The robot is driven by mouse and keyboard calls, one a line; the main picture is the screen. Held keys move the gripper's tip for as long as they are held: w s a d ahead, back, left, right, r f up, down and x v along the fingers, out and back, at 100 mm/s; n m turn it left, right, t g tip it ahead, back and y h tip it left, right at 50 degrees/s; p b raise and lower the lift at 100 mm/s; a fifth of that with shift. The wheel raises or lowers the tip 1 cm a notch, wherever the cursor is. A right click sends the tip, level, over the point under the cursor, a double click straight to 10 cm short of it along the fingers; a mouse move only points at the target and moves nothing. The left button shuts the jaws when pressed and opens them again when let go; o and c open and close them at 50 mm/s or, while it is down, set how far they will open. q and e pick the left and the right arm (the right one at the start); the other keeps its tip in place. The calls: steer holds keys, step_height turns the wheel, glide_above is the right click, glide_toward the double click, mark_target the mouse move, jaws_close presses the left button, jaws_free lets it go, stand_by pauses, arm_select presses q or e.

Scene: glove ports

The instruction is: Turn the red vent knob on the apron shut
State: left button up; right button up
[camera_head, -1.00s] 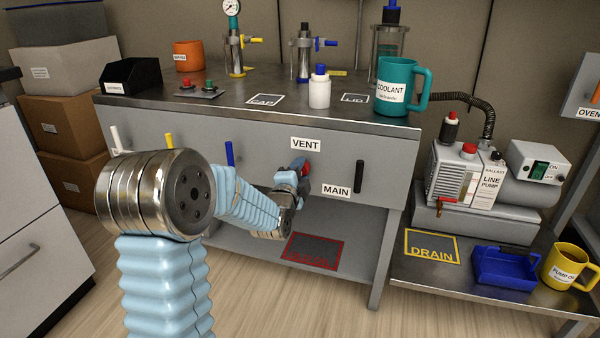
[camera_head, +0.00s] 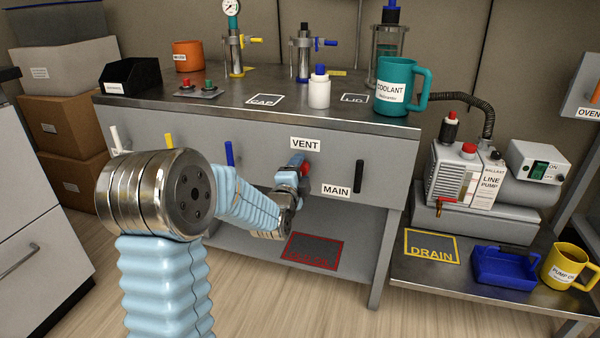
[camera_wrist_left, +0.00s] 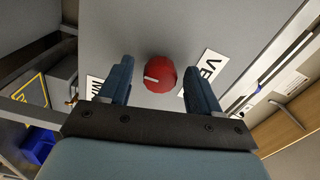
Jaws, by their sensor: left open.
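The red vent knob (camera_head: 306,168) sits on the grey apron (camera_head: 262,150), just below the VENT label (camera_head: 305,144). In the head view my left gripper (camera_head: 298,172) is at the knob and partly hides it. In the left wrist view the round knob (camera_wrist_left: 160,74) shows whole, with a white pointer mark toward the picture's left. The open fingers of my left gripper (camera_wrist_left: 158,76) stand on either side of it, with a visible gap at each side. I cannot tell how deep the knob is between them. My right gripper is not in view.
A black handle (camera_head: 359,176) beside the MAIN label (camera_head: 336,191) is right of the knob. A blue handle (camera_head: 229,153) and a yellow handle (camera_head: 169,141) are to its left. A shelf (camera_head: 350,260) lies below; the bench top (camera_head: 225,100) above holds several items.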

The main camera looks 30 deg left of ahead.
arm_select(q)
steer(key=b+v, duration=0.1)
steer(key=v, duration=1.2)
steer(key=shift+s+d, duration=0.15)
steer(key=shift+s, duration=0.2)
steer(key=s+d+f+n+g+h+p, duration=0.15)
steer(key=d+f+n+g+p, duration=0.3)
steer(key=f, duration=0.55)
steer(key=d+f+n+g+h+p, duration=0.25)
steer(key=d+f+g, duration=0.25)
steer(key=d+f, duration=0.4)
steer(key=s+d+f+n+g+h+p, duration=0.2)
steer(key=s+d+f+n+g, duration=0.1)
steer(key=s+d+f+n, duration=0.1)
steer(key=s+d+f+n+g+h+p, duration=0.2)
steer(key=s+d+f+n+g, duration=0.2)
steer(key=s+f, duration=0.4)
steer(key=s+d, duration=0.1)
steer(key=s, duration=0.2)
steer(key=shift+s+d+f, duration=0.15)
steer(key=shift+s+d, duration=0.1)
steer(key=shift+d, duration=0.1)
